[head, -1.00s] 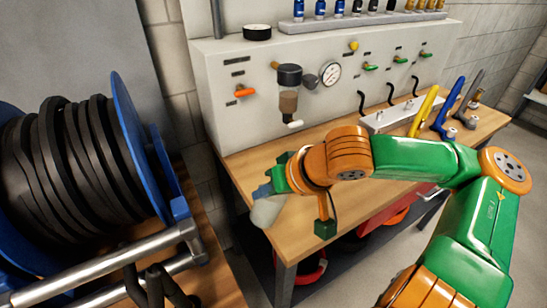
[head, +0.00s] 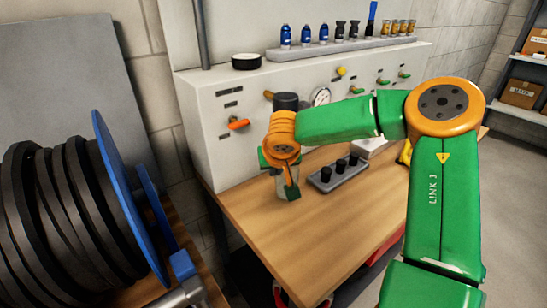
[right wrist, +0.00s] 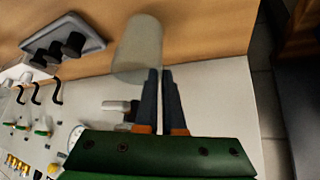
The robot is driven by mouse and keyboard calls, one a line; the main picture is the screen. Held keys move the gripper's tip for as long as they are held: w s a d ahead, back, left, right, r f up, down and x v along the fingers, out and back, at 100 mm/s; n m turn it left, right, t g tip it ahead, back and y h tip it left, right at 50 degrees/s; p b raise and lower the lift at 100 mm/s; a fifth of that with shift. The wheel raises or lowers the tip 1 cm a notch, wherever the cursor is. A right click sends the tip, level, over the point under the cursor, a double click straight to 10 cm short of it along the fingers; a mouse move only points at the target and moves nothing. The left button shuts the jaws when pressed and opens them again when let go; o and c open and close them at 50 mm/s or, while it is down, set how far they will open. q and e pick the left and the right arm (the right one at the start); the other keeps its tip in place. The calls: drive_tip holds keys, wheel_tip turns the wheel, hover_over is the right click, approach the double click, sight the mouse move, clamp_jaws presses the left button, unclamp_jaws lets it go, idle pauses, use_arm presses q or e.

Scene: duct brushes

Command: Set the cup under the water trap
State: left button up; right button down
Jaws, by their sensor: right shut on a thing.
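The cup (head: 289,188) is a pale, translucent grey vessel, held close to the panel over the wooden bench. My right gripper (head: 282,172) is shut on it. In the right wrist view the cup (right wrist: 138,48) is at the tips of the two dark fingers (right wrist: 160,98). The water trap (head: 286,101) shows only its dark top on the panel; my wrist hides its bowl and drain. The cup is below the trap's top in the head view; whether it is directly under the drain, or touches the bench, I cannot tell. My left gripper is out of view.
A grey tray (head: 325,184) with dark upright pieces is right of the cup. The bench (head: 300,240) is bare in front. The panel (head: 220,157) has an orange handle (head: 239,124) and gauge (head: 321,96). A hose reel (head: 60,215) stands at left.

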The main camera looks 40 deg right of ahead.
drive_tip(key=w+d, duration=0.1)
drive_tip(key=w+d+f+p, duration=0.1)
drive_tip(key=w+d, duration=0.1)
drive_tip(key=w, duration=0.1)
drive_tip(key=shift+f+p, duration=0.3)
drive_tip(key=c, duration=1.3)
unclamp_jaws()
drive_tip(key=shift+s, duration=0.1)
